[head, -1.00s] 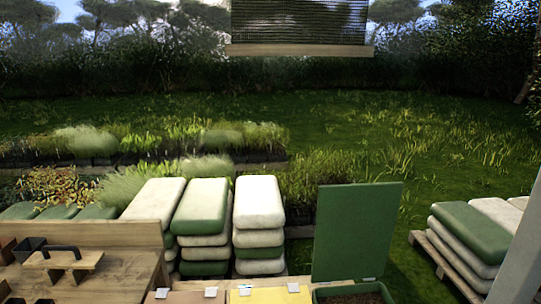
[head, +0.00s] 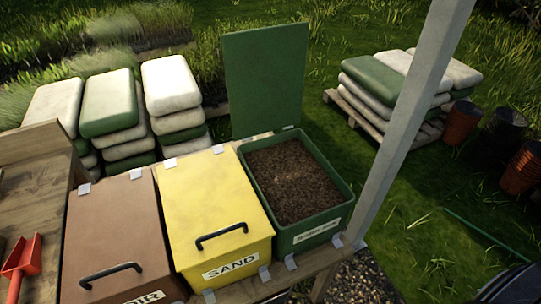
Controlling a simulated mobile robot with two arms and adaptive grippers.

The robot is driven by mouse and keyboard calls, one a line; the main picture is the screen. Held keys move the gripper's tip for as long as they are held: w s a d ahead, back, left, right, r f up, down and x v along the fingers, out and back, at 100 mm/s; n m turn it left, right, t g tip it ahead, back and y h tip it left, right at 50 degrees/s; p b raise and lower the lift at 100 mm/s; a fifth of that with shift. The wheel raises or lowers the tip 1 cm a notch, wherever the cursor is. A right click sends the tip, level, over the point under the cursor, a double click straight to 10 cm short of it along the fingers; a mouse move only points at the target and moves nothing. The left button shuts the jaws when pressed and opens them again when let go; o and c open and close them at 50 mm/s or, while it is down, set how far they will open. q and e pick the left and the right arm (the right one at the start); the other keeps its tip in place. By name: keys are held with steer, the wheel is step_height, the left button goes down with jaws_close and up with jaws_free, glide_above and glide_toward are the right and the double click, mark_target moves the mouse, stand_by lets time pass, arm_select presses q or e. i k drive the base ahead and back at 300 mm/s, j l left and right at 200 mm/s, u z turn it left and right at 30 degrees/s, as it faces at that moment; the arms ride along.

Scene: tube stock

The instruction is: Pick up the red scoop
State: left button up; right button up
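The red scoop (head: 22,262) lies on the wooden bench at the lower left edge of the head view. Neither of my grippers shows in the view, so nothing is seen touching the scoop.
A brown lidded bin (head: 115,235) and a yellow bin (head: 212,205) marked SAND are shut. A green bin (head: 338,212) stands open, full of brown material. A grey post (head: 412,110) rises right of it. Stacked sacks (head: 108,105) stand behind; stacked pots (head: 461,122) stand right.

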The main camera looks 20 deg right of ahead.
mark_target(25, 260)
steer(key=u, duration=1.4)
steer(key=z, duration=1.7)
steer(key=u, duration=1.55)
